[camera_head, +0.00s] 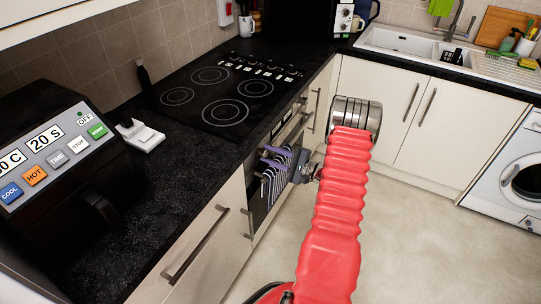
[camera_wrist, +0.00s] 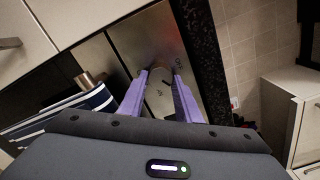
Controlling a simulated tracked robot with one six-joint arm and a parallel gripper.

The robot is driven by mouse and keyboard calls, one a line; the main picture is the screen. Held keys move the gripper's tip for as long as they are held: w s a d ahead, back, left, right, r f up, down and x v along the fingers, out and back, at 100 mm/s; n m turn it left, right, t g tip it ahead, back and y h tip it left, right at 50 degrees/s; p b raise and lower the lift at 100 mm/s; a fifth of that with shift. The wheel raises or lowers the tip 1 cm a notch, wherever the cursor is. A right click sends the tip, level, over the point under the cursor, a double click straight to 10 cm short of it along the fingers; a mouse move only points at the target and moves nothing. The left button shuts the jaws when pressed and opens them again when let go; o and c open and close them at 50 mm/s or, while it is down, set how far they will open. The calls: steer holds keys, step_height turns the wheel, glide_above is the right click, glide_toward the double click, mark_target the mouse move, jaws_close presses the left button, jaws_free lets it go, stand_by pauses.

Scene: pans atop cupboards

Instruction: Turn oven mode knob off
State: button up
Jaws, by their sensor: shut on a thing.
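In the head view my gripper (camera_head: 273,156) is at the oven front below the hob, and the knob is hidden there. The knob's exact pointing direction is too small to tell.
A striped towel (camera_wrist: 60,122) hangs at the oven's bar handle (camera_wrist: 90,78), just left of my gripper. The black hob (camera_head: 226,92) and worktop edge lie above. An air fryer (camera_head: 60,165) stands at left. The floor (camera_head: 410,240) to the right is clear.

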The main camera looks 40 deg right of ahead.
steer(key=n, duration=1.1)
steer(key=shift+s+a, duration=0.1)
steer(key=shift+f+n, duration=0.1)
steer(key=shift+n, duration=0.2)
steer(key=o, duration=1.1)
steer(key=shift+r, duration=0.2)
steer(key=shift+c, duration=0.2)
steer(key=v, duration=1.3)
steer(key=shift+s, duration=0.3)
